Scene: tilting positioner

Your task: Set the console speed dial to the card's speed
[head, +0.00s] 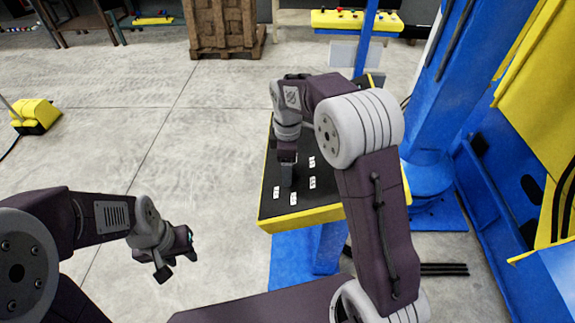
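The console (325,214) has a black sloping top with a yellow edge and stands right of centre on a blue post. Small white labels (312,182) are spread on its top; their text is too small to read. My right gripper (287,178) points down at the left part of the console top, among the labels. Its fingers look dark against the black panel, and I cannot tell whether they are open or shut. No speed dial can be made out; the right gripper and arm cover part of the panel.
Blank-looking pale plates (343,54) hang behind the console under a yellow button box (356,21); I cannot tell whether one is the card. A large blue and yellow machine (430,140) stands at the right. A wooden pallet stack (223,27) is at the back.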

